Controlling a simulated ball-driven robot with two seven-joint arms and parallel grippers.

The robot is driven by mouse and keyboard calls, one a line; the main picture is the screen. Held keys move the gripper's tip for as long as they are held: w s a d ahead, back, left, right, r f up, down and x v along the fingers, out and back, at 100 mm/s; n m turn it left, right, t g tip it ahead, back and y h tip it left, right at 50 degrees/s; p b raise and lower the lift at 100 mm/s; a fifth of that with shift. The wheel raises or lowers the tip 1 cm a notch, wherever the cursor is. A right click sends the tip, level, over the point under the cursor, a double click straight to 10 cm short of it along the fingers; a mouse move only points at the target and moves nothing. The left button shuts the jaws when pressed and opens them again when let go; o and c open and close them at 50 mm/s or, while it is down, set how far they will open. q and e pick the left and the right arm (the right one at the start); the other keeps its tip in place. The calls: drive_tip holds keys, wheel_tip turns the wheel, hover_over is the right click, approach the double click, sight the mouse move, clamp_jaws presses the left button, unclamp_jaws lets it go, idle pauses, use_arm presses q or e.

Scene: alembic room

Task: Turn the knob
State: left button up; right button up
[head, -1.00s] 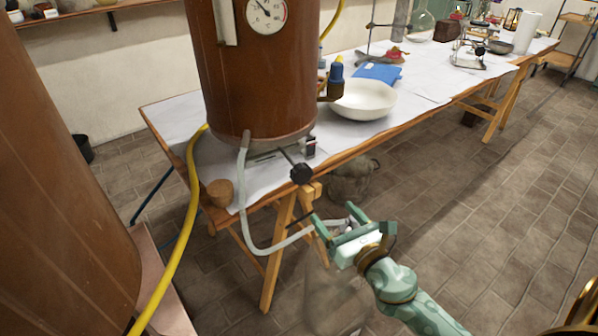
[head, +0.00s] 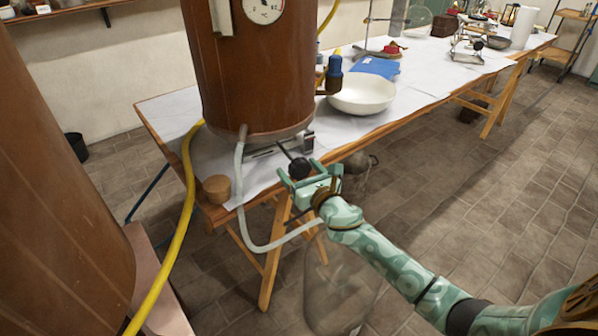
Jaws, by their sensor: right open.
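The black round knob (head: 299,168) sits on a thin dark stem at the lower front of a large copper-brown vessel (head: 255,75). My green right gripper (head: 302,173) is open at the knob, with one finger to its left and one to its right. The knob shows between the fingers. I cannot tell whether either finger touches it. My left gripper is not in view.
The vessel stands on a long trestle table (head: 420,85) with a white bowl (head: 362,94) and a small cork-coloured stopper (head: 217,187). A pale hose (head: 240,190) and a yellow hose (head: 187,200) hang in front. A clear glass vessel (head: 340,290) stands below my arm.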

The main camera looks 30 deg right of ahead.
drive_tip(key=shift+w, duration=0.1)
drive_tip(key=c, duration=1)
drive_tip(key=shift+m, duration=0.3)
